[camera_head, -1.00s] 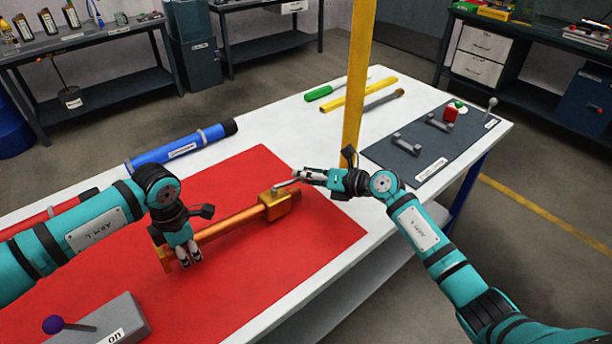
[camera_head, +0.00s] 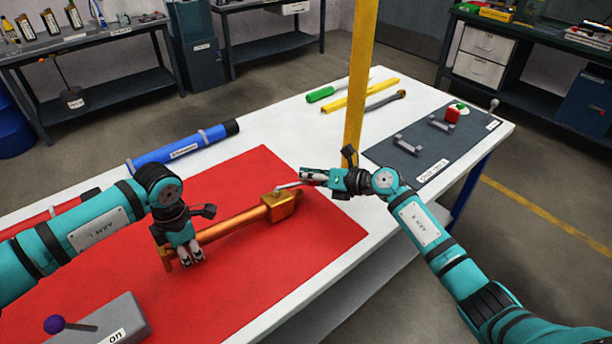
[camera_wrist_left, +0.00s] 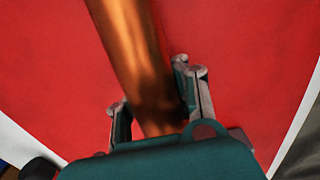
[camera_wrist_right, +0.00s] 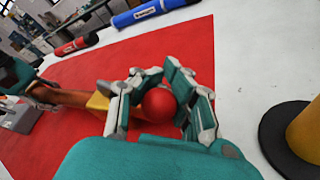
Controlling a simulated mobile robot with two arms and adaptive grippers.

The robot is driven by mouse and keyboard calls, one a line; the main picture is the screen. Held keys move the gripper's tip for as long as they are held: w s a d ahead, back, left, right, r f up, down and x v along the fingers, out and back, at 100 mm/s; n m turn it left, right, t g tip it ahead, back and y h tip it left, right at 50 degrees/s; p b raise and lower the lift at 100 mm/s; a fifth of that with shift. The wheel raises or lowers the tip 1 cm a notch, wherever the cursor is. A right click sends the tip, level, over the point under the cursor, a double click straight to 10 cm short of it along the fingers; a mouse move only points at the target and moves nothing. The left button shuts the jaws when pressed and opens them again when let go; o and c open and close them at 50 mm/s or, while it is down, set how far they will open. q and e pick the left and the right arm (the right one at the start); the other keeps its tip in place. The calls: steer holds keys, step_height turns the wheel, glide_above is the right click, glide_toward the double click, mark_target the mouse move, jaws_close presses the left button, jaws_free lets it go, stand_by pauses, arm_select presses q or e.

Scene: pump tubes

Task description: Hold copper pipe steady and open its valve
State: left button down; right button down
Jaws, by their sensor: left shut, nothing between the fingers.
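The copper pipe (camera_head: 232,223) lies on the red mat (camera_head: 325,240), with a brass valve block (camera_head: 281,206) at its right end. A grey valve lever (camera_head: 290,186) reaches from the block toward my right gripper (camera_head: 308,176). My left gripper (camera_head: 190,255) is shut, with its fingers at the pipe's left part. In the left wrist view the pipe (camera_wrist_left: 130,50) runs past its fingers; contact is unclear. In the right wrist view a red ball knob (camera_wrist_right: 159,105) sits between the fingers of my right gripper; whether they press on it is unclear.
A yellow post (camera_head: 358,90) stands close behind my right gripper. A blue pipe (camera_head: 185,147) lies beyond the mat. A grey box with a purple-knobbed lever (camera_head: 118,312) stands at front left. A dark panel (camera_head: 395,160) with handles lies at right.

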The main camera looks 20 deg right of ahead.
steer(key=shift+s+a+f, duration=0.1)
steer(key=shift+a, duration=0.1)
steer(key=c, duration=0.5)
jaws_free()
steer(key=shift+d, duration=0.2)
steer(key=shift+d, duration=0.1)
steer(key=v, duration=1.1)
steer(key=shift+s+d+r, duration=0.2)
steer(key=shift+s+r, duration=0.05)
steer(key=shift+r, duration=0.05)
steer(key=shift+o, duration=0.2)
